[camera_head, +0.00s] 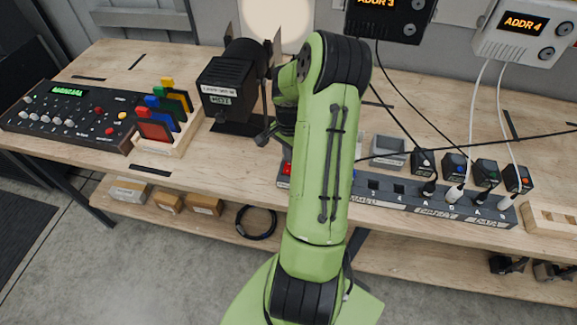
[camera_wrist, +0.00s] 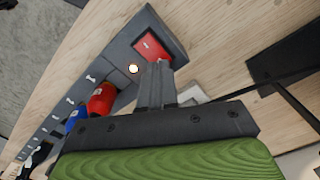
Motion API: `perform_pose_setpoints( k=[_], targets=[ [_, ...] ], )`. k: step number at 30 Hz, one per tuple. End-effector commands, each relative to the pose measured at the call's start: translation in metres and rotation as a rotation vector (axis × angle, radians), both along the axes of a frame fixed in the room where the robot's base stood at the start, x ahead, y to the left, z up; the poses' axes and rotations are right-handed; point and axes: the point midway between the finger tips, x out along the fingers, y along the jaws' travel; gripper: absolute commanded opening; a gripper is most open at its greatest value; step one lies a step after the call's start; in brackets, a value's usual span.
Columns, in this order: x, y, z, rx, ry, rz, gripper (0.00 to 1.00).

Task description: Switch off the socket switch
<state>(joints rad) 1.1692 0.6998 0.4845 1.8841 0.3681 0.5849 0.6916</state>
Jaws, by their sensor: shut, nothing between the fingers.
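The socket strip (camera_head: 435,211) lies along the front of the wooden bench, its left part hidden behind my arm. Its red rocker switch (camera_wrist: 152,46) sits at one end of the strip in the wrist view. In the head view only a sliver of the red switch (camera_head: 287,169) shows left of my arm. A small round lamp (camera_wrist: 133,69) beside the switch looks lit. My gripper (camera_wrist: 157,67) is shut and empty, its fingertips close to the switch in the picture. I cannot tell whether they touch it. Which way the rocker is tilted is unclear.
A red plug (camera_wrist: 102,99) and a blue plug (camera_wrist: 77,119) stand in the strip near my fingers. Several plugs with cables fill its right part. A black lamp (camera_head: 228,85) and colored cards (camera_head: 163,112) stand left of my arm.

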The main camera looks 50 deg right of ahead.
Motion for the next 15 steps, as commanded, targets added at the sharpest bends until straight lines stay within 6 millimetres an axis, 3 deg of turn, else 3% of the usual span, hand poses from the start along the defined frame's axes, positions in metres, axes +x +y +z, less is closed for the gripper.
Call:
perform_pose_setpoints(
  k=[15],
  targets=[
    [0.0, 0.0001, -0.0081, 0.0, 0.0, 0.0, 0.0]
  ],
)
